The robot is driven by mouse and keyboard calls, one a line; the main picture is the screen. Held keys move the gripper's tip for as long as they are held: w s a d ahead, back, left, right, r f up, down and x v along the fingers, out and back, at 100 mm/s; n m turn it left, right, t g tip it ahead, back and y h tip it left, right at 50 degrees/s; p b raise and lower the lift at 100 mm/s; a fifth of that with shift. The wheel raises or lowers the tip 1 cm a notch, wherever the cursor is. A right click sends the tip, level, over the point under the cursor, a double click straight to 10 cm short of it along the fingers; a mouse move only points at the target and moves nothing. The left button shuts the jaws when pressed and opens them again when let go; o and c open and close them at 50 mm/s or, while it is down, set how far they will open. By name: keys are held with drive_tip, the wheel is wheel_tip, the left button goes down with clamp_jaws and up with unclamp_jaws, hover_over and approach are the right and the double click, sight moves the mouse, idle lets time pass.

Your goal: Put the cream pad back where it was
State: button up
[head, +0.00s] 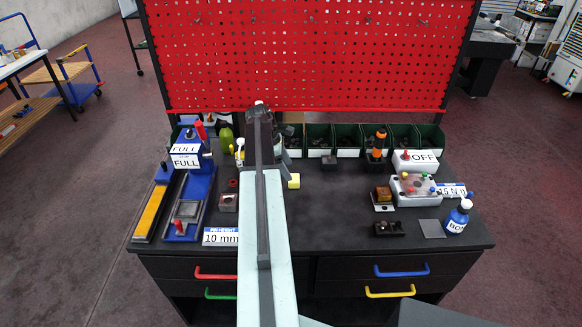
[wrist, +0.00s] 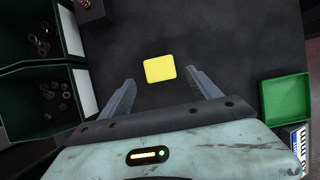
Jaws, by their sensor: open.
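The cream pad (head: 294,181) looks pale yellow and lies on the dark table top, just right of my arm in the head view. In the wrist view the pad (wrist: 160,69) lies flat, between and slightly beyond the tips of my open gripper (wrist: 161,77). The fingers stand apart on either side of it, and neither touches it. Their height above the table is hard to tell. No marked spot for the pad can be made out.
Green bins (head: 348,140) line the back below the red pegboard (head: 310,55). A blue fixture (head: 190,200) stands left; a white button box (head: 415,190) and blue bottle (head: 457,216) stand right. In the wrist view a green tray (wrist: 286,96) is right. Table centre right is clear.

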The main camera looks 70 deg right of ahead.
drive_tip(key=d+p+v, duration=0.1)
drive_tip(key=p+v, duration=0.3)
drive_tip(key=v, duration=0.2)
drive_tip(key=shift+a+r, duration=0.35)
drive_tip(key=shift+a, duration=0.2)
